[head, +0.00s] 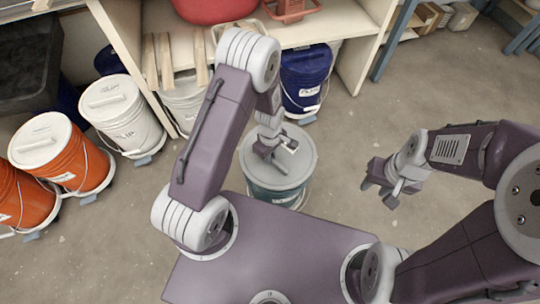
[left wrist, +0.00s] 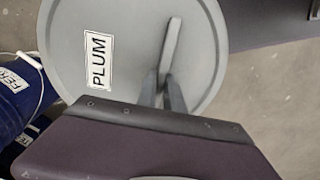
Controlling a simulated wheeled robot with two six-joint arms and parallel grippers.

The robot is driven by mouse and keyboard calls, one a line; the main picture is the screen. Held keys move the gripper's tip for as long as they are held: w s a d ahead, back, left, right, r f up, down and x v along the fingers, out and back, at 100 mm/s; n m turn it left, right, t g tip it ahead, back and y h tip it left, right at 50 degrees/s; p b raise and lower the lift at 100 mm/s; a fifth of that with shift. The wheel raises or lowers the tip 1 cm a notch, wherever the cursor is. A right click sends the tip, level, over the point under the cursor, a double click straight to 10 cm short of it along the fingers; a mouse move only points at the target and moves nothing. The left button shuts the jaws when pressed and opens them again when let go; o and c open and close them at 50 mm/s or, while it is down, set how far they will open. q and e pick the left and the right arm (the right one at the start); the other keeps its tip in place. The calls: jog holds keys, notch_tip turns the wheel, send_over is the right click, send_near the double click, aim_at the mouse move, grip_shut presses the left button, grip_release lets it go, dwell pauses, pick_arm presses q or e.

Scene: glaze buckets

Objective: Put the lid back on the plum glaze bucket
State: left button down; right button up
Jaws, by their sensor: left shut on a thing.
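The grey plum lid (head: 303,150) is round and lies over a dark teal bucket (head: 277,195) on the floor in front of my base. In the left wrist view the lid (left wrist: 195,70) carries a white PLUM label (left wrist: 98,61) and a raised bar handle (left wrist: 171,42). My left gripper (head: 278,158) is shut on the handle; its fingers show in the left wrist view (left wrist: 162,85). The lid covers the bucket's mouth, and I cannot tell whether it is seated or just above the rim. My right gripper (head: 380,190) is open and empty, out to the right.
A blue bucket (head: 303,80) stands behind the lid, near the shelf's post. White buckets (head: 122,115) and orange buckets (head: 62,155) stand along the left. A shelf (head: 325,30) with wooden slats and a red tub (head: 215,8) is at the back. The floor to the right is clear.

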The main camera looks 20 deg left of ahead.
pick_arm(q)
jog(key=shift+f, duration=0.65)
dwell(1.0)
jog(key=shift+f, duration=0.2)
dwell(0.6)
jog(key=c, duration=0.9)
grip_release()
notch_tip(320, 180, up, 7)
jog(key=p, duration=0.7)
jog(key=shift+r, duration=0.1)
